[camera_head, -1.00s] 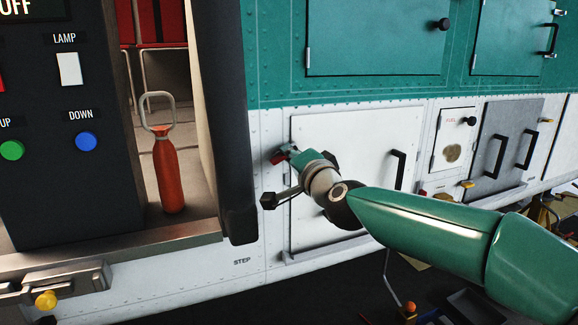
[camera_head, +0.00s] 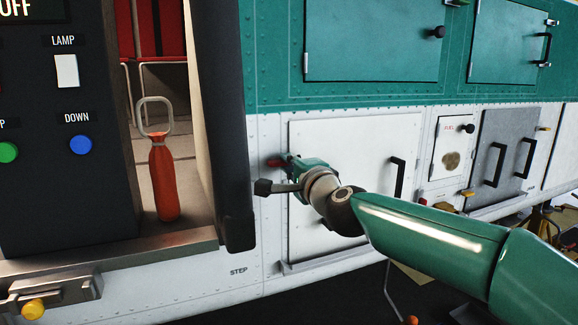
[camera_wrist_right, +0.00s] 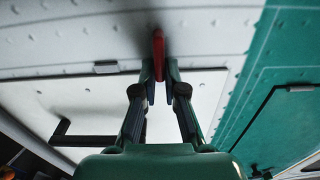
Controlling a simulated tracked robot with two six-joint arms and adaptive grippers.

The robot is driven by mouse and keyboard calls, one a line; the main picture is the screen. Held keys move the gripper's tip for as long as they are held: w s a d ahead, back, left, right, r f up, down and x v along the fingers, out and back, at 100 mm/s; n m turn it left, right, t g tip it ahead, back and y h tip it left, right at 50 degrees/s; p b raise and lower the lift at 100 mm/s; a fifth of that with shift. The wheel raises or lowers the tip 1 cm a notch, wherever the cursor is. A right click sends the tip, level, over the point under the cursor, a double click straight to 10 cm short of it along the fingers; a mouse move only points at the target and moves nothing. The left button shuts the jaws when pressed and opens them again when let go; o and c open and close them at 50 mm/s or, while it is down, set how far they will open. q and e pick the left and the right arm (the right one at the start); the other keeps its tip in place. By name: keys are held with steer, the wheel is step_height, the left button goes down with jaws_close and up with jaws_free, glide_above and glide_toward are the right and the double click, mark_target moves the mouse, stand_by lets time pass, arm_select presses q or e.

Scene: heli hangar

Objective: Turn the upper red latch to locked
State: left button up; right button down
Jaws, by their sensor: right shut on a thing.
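The upper red latch (camera_head: 275,163) is at the upper left edge of the white panel door (camera_head: 350,135) on the helicopter's side. My right gripper (camera_head: 290,162) is at the latch, with my arm coming in from the right. In the right wrist view, the red latch (camera_wrist_right: 158,48) stands between the fingertips of my right gripper (camera_wrist_right: 160,75), and the fingers are shut on it. In the head view the latch's red end sticks out left of the fingers and looks roughly level. The gripper hides the rest of it. My left gripper is out of view.
A black handle (camera_head: 397,177) is on the door's right side. A grey panel with two handles (camera_head: 505,150) is at right.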

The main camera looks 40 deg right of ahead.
steer(key=shift+f, duration=0.25)
steer(key=c, duration=1.3)
jaws_free()
steer(key=shift+o, duration=0.3)
steer(key=shift+r, duration=0.1)
steer(key=v, duration=1.2)
steer(key=shift+d, duration=0.1)
